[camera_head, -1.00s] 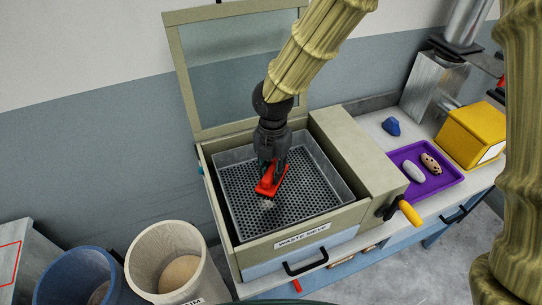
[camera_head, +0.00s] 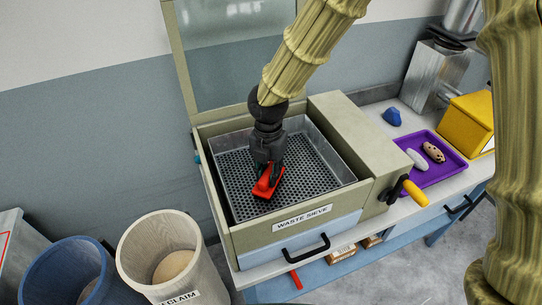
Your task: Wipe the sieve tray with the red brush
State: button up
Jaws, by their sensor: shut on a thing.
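The sieve tray (camera_head: 316,172) is a grey perforated metal tray inside the beige box labelled WASTE SIEVE (camera_head: 303,217). Its lid stands open at the back. My gripper (camera_head: 268,170) is over the left-middle part of the tray and is shut on the red brush (camera_head: 267,188). The brush is low over the perforated floor; its bristles are hidden, so I cannot tell whether they touch. The gripper and brush hide part of the tray floor. The bare mesh that I can see shows no clear debris.
A yellow-handled crank (camera_head: 414,192) sticks out at the box's right. A purple tray (camera_head: 447,170) with two oblong items, a blue lump (camera_head: 392,117) and a yellow box (camera_head: 468,127) stand on the bench. A pale bin (camera_head: 135,262) and a blue bin (camera_head: 40,280) stand at the lower left.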

jog(key=shift+s+a+r+b, duration=0.25)
jog(key=shift+s+a+b, duration=0.05)
jog(key=shift+s+a, duration=0.55)
jog(key=shift+w+a+f+b, duration=0.35)
jog(key=shift+a+f, duration=0.15)
jog(key=shift+a, duration=0.2)
jog(key=shift+w+a, duration=0.1)
jog(key=shift+a, duration=0.05)
jog(key=shift+c, duration=0.3)
jog(key=shift+s+d+r, duration=0.35)
jog(key=shift+d+r, duration=0.1)
jog(key=shift+d, duration=0.05)
jog(key=shift+w+d+f+p, duration=0.15)
jog(key=shift+w+d+p, duration=0.15)
jog(key=shift+d, duration=0.25)
jog(key=shift+w+d+f+p, duration=0.15)
jog(key=shift+w+d, duration=0.25)
jog(key=shift+d, duration=0.1)
grip_shut()
jog(key=shift+d, duration=0.3)
jog(key=shift+d+r+p, duration=0.15)
jog(key=shift+r+p, duration=0.15)
jog(key=shift+p, duration=0.3)
jog(key=shift+r+p, duration=0.4)
jog(key=shift+r, duration=0.5)
notch_tip(320, 180, up, 6)
jog(key=p, duration=0.5)
jog(key=shift+f, duration=0.2)
